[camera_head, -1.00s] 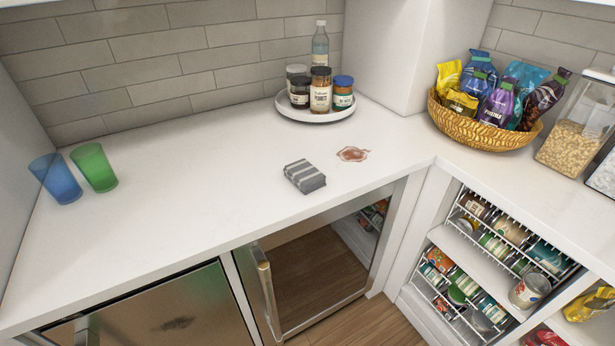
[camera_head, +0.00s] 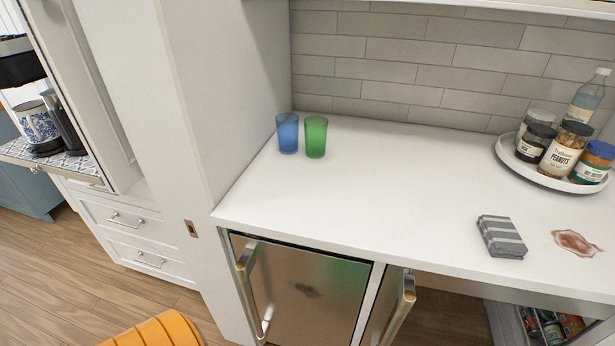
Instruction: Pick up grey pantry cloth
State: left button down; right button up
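The grey pantry cloth (camera_head: 501,237) lies folded on the white counter (camera_head: 400,190), near its front edge at the right of the view. It has light and dark grey stripes. A reddish-brown spill (camera_head: 575,242) is on the counter just right of the cloth, apart from it. Neither of my grippers shows in the head view.
A blue cup (camera_head: 288,133) and a green cup (camera_head: 315,137) stand at the counter's left end. A round white tray (camera_head: 540,178) with jars and a bottle is at the back right. Cabinet doors with handles (camera_head: 398,310) are below. An orange ribbed object (camera_head: 155,332) shows at the bottom.

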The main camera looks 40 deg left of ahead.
aim_at(501, 236)
jog(key=i+l+u, duration=0.15)
jog(key=l+u, duration=0.2)
jog(key=l, duration=0.4)
jog(key=l+u, duration=0.35)
jog(key=l, duration=0.45)
jog(key=l+u, duration=0.3)
jog(key=l, duration=0.5)
